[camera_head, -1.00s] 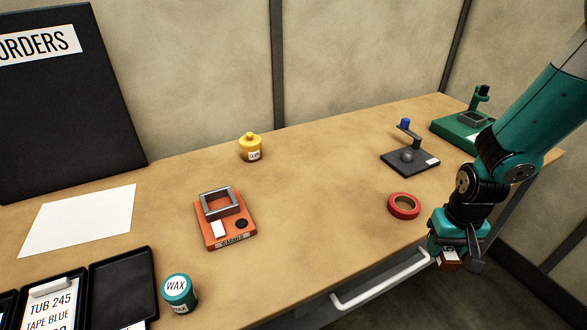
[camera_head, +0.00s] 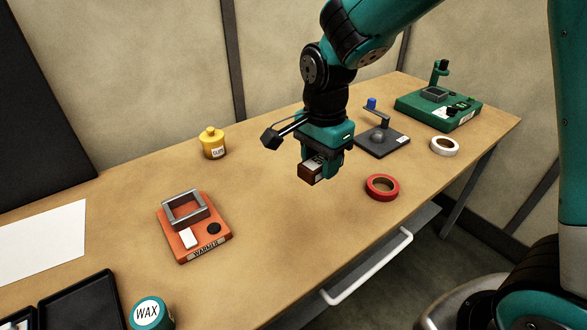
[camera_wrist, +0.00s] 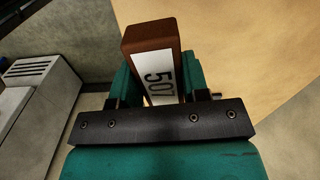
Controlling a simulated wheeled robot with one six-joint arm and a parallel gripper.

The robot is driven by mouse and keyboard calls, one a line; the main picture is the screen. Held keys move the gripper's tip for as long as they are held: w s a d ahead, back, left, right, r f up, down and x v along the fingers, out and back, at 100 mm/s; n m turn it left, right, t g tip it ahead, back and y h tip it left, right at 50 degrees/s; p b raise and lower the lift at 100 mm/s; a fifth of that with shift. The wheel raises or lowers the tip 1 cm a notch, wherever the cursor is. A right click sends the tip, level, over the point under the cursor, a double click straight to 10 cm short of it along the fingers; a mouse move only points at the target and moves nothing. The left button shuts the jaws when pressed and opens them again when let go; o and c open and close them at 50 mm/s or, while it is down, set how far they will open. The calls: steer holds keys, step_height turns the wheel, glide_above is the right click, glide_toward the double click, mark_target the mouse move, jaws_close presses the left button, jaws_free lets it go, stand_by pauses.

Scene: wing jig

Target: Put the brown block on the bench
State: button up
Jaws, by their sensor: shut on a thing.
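The brown block (camera_head: 311,172) is held in my gripper (camera_head: 323,168), which is shut on it. In the wrist view the block (camera_wrist: 151,39) sticks out past the teal fingers, with a white label reading "507" on its face. In the head view the block hangs over the bench (camera_head: 280,235), left of the red tape roll and right of the orange warmer. It appears to be above the wooden top, but the exact gap cannot be told. The bench top also shows in the wrist view (camera_wrist: 235,45).
The red tape roll (camera_head: 382,187), orange warmer (camera_head: 194,229), yellow jar (camera_head: 212,143), dark stand (camera_head: 386,145), white tape roll (camera_head: 444,146), green device (camera_head: 438,107) and wax tub (camera_head: 151,312) stand on the bench. An open drawer with a white handle (camera_head: 370,266) juts from the front. The middle is clear.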

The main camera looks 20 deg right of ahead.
mark_target(313, 235)
steer(key=shift+s+a+r+m, duration=0.15)
steer(key=shift+a+r+m, duration=0.1)
steer(key=shift+r+m, duration=0.15)
steer(key=shift+f, duration=0.2)
step_height(313, 235, down, 19)
steer(key=shift+f+p, duration=0.15)
steer(key=shift+p, duration=0.65)
steer(key=shift+f, duration=0.1)
